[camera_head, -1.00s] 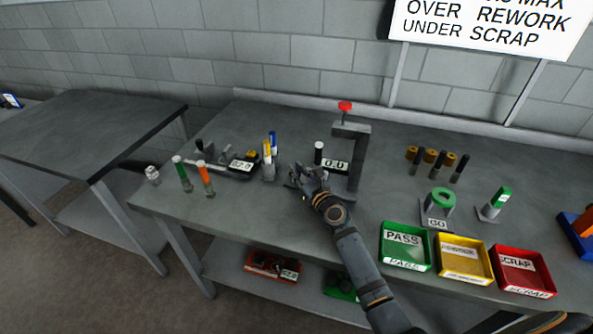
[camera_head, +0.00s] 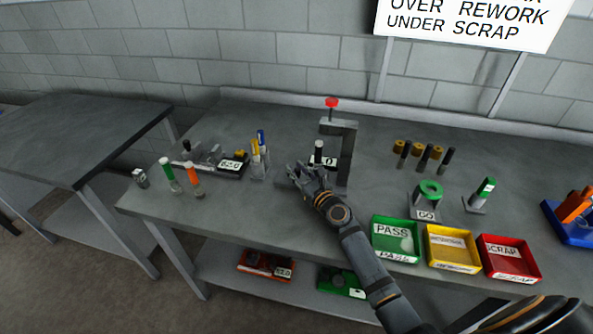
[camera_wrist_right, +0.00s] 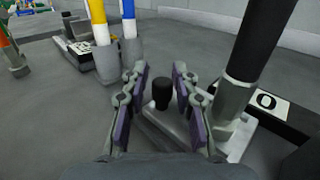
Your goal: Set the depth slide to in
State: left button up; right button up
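My right gripper (camera_head: 304,172) is at the foot of the dark press frame (camera_head: 348,152), in front of its readout. In the right wrist view, its two fingers (camera_wrist_right: 162,112) are apart. Between them is a small black knob (camera_wrist_right: 162,92) on a light grey metal base (camera_wrist_right: 172,125), which looks like the depth slide. A gap shows on each side of the knob; contact is not visible. A black-topped post (camera_wrist_right: 262,45) stands just right of the fingers. The readout (camera_head: 329,161) is partly hidden. My left gripper is not in view.
Blue and yellow-topped gauges (camera_head: 260,148) stand left of the gripper; green (camera_head: 168,172) and orange (camera_head: 192,178) ones are farther left. Green (camera_head: 397,252), yellow (camera_head: 453,262) and red (camera_head: 509,270) trays line the front right. The bench front between is clear.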

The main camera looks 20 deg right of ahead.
jog(key=s, duration=0.2)
jog(key=s+d, duration=0.1)
jog(key=s, duration=0.4)
jog(key=shift+s+d, duration=0.15)
jog(key=shift+s, duration=0.05)
